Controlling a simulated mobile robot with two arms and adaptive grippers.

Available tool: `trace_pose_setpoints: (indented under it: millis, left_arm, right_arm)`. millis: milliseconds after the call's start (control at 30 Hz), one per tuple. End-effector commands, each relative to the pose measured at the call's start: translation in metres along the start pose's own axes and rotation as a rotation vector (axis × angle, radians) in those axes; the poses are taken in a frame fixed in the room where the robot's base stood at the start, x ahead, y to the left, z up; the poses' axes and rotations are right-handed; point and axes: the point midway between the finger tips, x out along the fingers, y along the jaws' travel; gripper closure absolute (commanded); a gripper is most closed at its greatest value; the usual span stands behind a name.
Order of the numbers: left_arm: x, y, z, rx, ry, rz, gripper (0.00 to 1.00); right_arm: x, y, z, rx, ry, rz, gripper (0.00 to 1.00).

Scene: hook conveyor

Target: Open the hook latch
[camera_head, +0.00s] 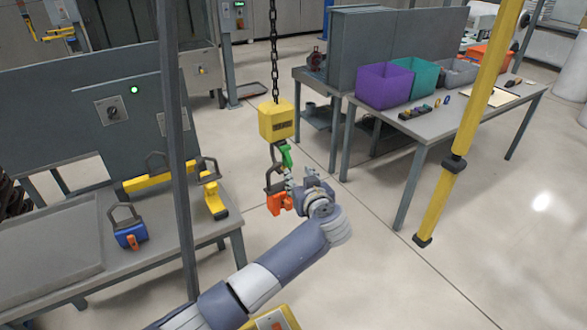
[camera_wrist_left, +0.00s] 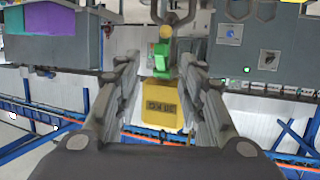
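A yellow hook block (camera_head: 276,120) hangs on a dark chain. Its green latch (camera_head: 286,155) sits just below the block, at the hook. A dark looped handle with an orange body (camera_head: 280,203) hangs under the hook. My left gripper (camera_head: 290,180) is beside the hook, just below the latch in the head view. In the left wrist view the gripper (camera_wrist_left: 158,62) is open, with a gap between its fingers. The green latch (camera_wrist_left: 161,62) shows in that gap, and the yellow block (camera_wrist_left: 158,107) shows behind. I cannot tell whether a finger touches the latch. My right gripper is out of view.
A grey table (camera_head: 60,270) at left bears a blue looped item (camera_head: 130,235) and yellow parts (camera_head: 213,195). A table at right holds a purple bin (camera_head: 384,86) and a teal bin (camera_head: 424,75). The floor between is clear.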

Motion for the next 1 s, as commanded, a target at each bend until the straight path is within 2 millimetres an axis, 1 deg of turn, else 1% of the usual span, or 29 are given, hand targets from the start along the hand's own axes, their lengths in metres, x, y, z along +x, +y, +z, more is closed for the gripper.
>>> trace_pose_setpoints:
  millis: [167, 233, 400, 633, 733, 900, 1000]
  left_arm:
    - [0.018, -0.001, -0.002, 0.003, 0.004, -0.004, 0.63]
    - [0.029, -0.001, 0.004, 0.002, 0.005, -0.003, 0.63]
    - [0.048, 0.0, 0.003, 0.001, 0.006, -0.001, 0.63]
    - [0.067, -0.001, 0.003, 0.002, 0.007, -0.003, 0.63]
    - [0.077, -0.001, 0.0, 0.001, 0.004, -0.004, 0.63]
    - [0.095, -0.001, 0.0, 0.001, 0.004, -0.003, 0.63]
    - [0.102, 0.0, -0.001, 0.001, 0.005, -0.002, 0.63]
  right_arm:
    - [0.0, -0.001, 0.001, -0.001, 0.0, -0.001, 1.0]
    - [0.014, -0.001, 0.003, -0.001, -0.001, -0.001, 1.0]
    - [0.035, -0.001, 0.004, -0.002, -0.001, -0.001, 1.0]
    - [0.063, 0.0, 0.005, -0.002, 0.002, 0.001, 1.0]
    - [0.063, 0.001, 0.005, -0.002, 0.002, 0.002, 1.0]
    - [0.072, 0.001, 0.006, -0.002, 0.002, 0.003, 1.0]
    - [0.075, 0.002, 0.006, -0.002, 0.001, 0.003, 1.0]
